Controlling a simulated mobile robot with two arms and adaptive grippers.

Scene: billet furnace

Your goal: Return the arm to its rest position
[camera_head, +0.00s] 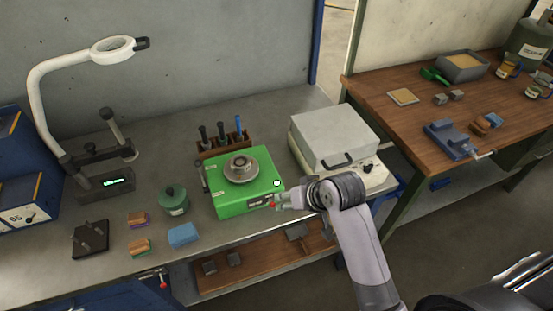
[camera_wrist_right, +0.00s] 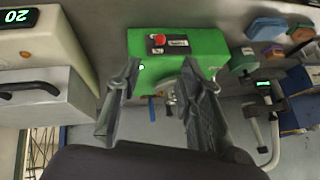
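My right arm comes in from the bottom right in the head view. My right gripper (camera_head: 282,203) is at the front right corner of the green machine (camera_head: 228,202), beside its red button. In the right wrist view my right gripper (camera_wrist_right: 160,78) has its two fingers spread apart with nothing held between them. The green machine (camera_wrist_right: 205,42) shows behind the fingertips there. I cannot tell whether a fingertip touches the machine. My left gripper is in neither view.
A grey-lidded furnace box (camera_head: 325,137) stands close right of the gripper. Left are a green canister (camera_head: 173,200), coloured blocks (camera_head: 184,236) and a lamp (camera_head: 45,95). A tool rack (camera_head: 222,145) stands behind the machine. A wooden bench (camera_head: 400,120) is at the right.

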